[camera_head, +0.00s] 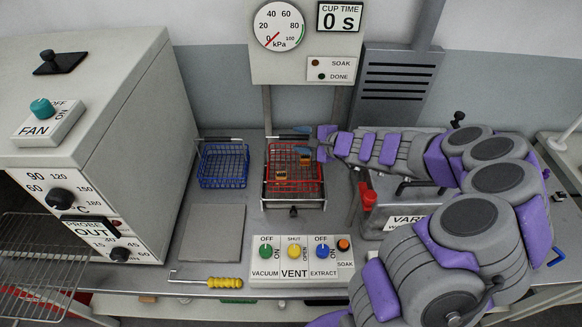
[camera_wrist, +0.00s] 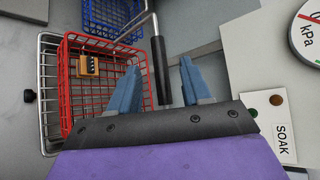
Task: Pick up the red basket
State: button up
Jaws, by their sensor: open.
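The red basket (camera_head: 293,184) is a wire basket sitting in a silver wire frame at mid-bench, with small tan connectors (camera_head: 281,175) in it. In the wrist view the red basket (camera_wrist: 67,105) fills the left side, partly hidden by the gripper. My gripper (camera_head: 303,140) is open, coming from the right over the basket's far edge. In the wrist view a black handle grip (camera_wrist: 161,72) on a silver rod lies between its blue fingers, with gaps on both sides.
A blue wire basket (camera_head: 223,182) stands to the left. A grey plate (camera_head: 212,232) and a yellow-handled hook (camera_head: 222,283) lie in front of it. The control panel (camera_head: 300,272) is in front of the red basket, the gauge post (camera_head: 305,70) behind, the varnish tank (camera_head: 400,225) to the right.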

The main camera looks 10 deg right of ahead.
aim_at(298, 138)
jog(key=shift+w+d+f, duration=0.1)
jog(key=shift+w+f, duration=0.2)
jog(key=shift+f, duration=0.05)
jog(key=w+f, duration=0.1)
jog(key=w+b, duration=0.1)
jog(key=shift+w+a+f, duration=0.3)
jog(key=shift+f, duration=0.05)
jog(key=shift+w+a, duration=0.2)
jog(key=shift+a, duration=0.75)
jog(key=shift+d, duration=0.6)
jog(key=c, duration=0.7)
jog(key=shift+c, duration=0.6)
jog(key=shift+a, duration=0.35)
grip_shut()
jog(key=shift+d, duration=0.1)
